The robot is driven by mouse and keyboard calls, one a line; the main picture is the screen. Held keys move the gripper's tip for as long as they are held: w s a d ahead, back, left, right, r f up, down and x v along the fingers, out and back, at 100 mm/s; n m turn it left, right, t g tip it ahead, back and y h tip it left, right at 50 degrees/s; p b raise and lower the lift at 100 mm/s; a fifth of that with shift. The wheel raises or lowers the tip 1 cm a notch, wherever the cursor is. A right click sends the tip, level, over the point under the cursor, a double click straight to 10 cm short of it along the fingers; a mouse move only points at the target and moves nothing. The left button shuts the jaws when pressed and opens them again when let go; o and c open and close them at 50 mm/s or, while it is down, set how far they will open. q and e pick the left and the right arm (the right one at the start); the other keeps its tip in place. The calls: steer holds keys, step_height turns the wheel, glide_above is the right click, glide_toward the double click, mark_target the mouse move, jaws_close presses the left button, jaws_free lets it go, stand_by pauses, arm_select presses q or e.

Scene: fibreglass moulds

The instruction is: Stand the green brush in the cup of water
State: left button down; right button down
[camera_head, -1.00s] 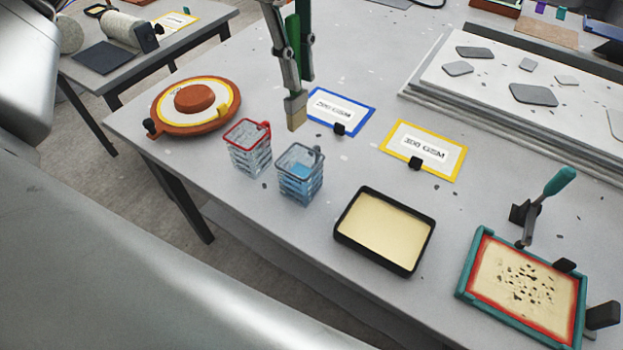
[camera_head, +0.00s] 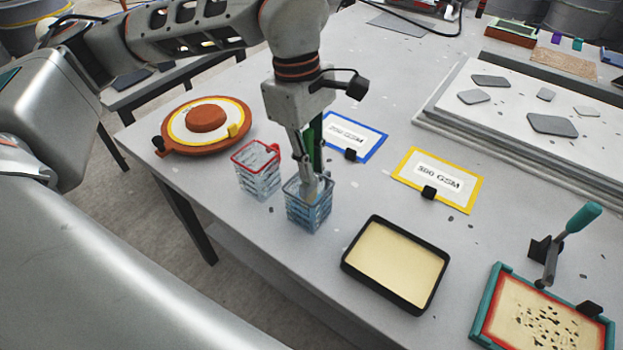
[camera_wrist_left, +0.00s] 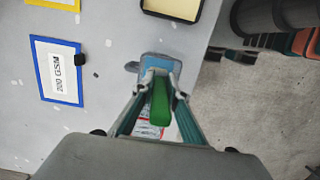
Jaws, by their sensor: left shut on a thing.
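The green brush (camera_head: 317,150) is held near upright in my left gripper (camera_head: 309,168), which is shut on it. The cup of water (camera_head: 308,213) is a clear, ribbed cup with a dark rim and bluish contents. The brush's lower end reaches down within the cup's rim; whether its tip touches the bottom is hidden. In the left wrist view the green handle (camera_wrist_left: 160,103) sits between the fingers, with the bluish cup (camera_wrist_left: 160,62) just beyond the fingertips. My right gripper is not in view.
A red-rimmed clear cup (camera_head: 257,172) stands close to the left of the water cup. A black tray (camera_head: 345,264) with cream contents lies to the right. An orange round mould (camera_head: 178,146) and a blue-framed card (camera_head: 378,147) lie behind.

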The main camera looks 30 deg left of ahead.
mark_target(304, 136)
arm_select(q)
steer(key=shift+f, duration=2.2)
steer(key=shift+f, duration=0.15)
steer(key=c, duration=2.3)
jaws_free()
step_height(304, 136, up, 12)
steer(key=a, duration=0.1)
steer(key=shift+a, duration=0.25)
